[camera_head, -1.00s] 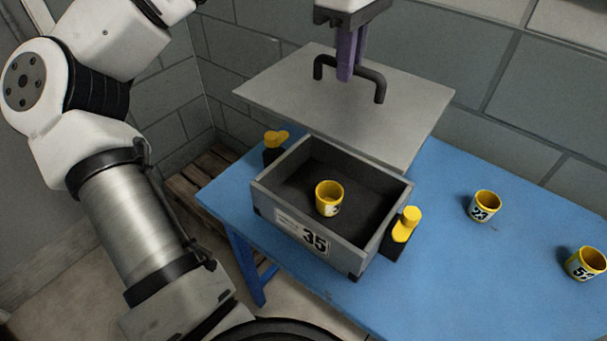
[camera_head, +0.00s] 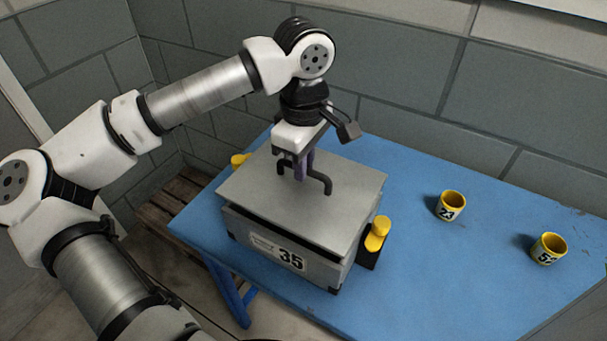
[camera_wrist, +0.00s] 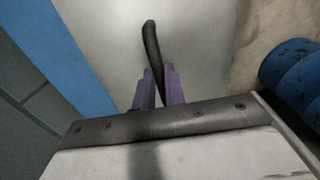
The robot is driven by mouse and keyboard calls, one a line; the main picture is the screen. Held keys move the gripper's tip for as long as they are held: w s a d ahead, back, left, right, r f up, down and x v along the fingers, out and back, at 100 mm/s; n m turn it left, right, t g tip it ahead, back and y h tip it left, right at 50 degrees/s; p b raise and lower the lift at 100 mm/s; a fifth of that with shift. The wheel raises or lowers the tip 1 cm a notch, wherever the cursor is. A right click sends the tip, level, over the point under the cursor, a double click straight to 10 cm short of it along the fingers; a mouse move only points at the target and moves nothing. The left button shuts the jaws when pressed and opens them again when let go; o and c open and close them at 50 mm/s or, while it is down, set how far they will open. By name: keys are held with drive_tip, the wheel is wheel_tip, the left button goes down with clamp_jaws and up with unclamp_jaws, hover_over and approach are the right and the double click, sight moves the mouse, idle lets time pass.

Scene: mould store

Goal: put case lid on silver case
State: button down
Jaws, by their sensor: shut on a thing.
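The case lid (camera_head: 265,205) is a flat grey plate with a black bar handle (camera_head: 325,183). It lies over the open top of the silver case (camera_head: 312,268), which carries the label 35. A dark gap shows between lid and case along the front and right, so the lid looks slightly raised or not flush. My gripper (camera_head: 304,176) is above the lid with its purple fingers shut on the handle. The wrist view shows the fingers (camera_wrist: 159,88) on both sides of the handle, with the lid (camera_wrist: 200,50) beneath. The case's inside is hidden.
A yellow-topped clamp (camera_head: 378,233) stands at the case's right side, another (camera_head: 240,160) at its left. Yellow cups marked 23 (camera_head: 451,207) and 52 (camera_head: 548,249) stand on the blue table (camera_head: 440,290) to the right. A wooden pallet (camera_head: 165,205) lies on the floor at left.

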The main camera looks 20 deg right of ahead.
wheel_tip(320, 180, down, 4)
drive_tip(key=shift+r, duration=0.15)
drive_tip(key=shift+f, duration=0.3)
drive_tip(key=c, duration=1.5)
unclamp_jaws()
drive_tip(key=shift+o, duration=0.2)
drive_tip(key=shift+r+p, duration=0.4)
drive_tip(key=shift+r, duration=0.1)
wheel_tip(320, 180, up, 11)
drive_tip(key=shift+f+b, duration=0.15)
drive_tip(key=shift+b, duration=0.8)
drive_tip(key=shift+r, duration=0.45)
